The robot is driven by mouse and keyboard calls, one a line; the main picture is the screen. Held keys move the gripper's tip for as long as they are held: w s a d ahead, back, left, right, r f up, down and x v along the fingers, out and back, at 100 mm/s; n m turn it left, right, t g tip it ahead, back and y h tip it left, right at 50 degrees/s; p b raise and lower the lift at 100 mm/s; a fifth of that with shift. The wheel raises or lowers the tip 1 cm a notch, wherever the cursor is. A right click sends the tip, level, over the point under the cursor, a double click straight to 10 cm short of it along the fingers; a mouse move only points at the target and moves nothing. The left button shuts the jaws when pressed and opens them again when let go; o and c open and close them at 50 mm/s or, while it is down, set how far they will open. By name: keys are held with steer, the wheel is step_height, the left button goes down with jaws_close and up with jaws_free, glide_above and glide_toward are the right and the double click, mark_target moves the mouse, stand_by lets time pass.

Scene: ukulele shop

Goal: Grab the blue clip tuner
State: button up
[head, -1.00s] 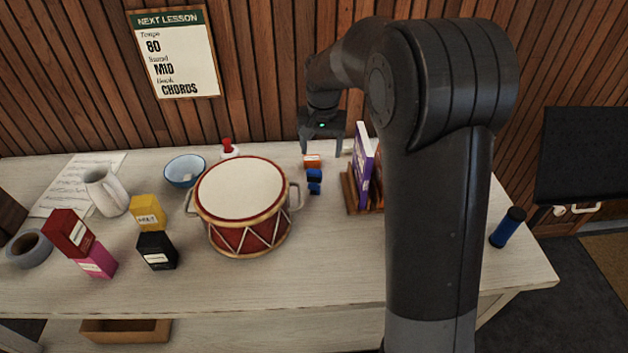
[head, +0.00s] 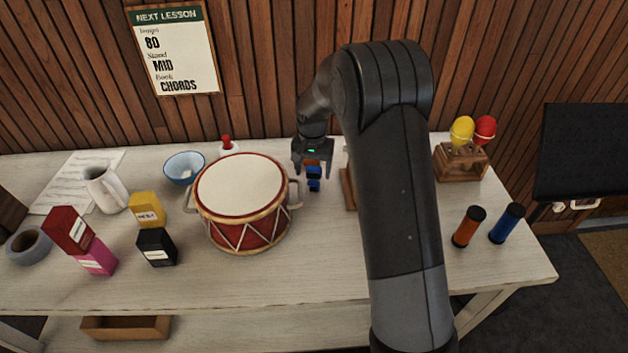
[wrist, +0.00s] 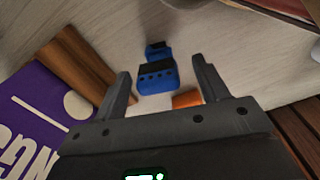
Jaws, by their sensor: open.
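The blue clip tuner (head: 314,184) stands on the table just right of the drum (head: 240,190). In the wrist view the blue clip tuner (wrist: 157,77) shows its blue body and a dark face, between and beyond the two fingertips. My gripper (head: 312,172) is open and points down over it, with nothing held. In the wrist view my gripper (wrist: 164,80) has its fingers spread on either side of the tuner. Whether any finger touches the tuner cannot be told.
A wooden rack (head: 348,188) with a purple book (wrist: 35,125) is close on the right, mostly behind my arm in the head view. A shaker holder (head: 461,163) and orange and blue cylinders stand farther right. Bare table lies in front of the tuner.

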mark_target(314, 178)
step_height(314, 178, down, 4)
steer(key=shift+d+r, duration=0.1)
steer(key=shift+d, duration=0.05)
steer(key=shift+c, duration=0.2)
steer(key=c, duration=1)
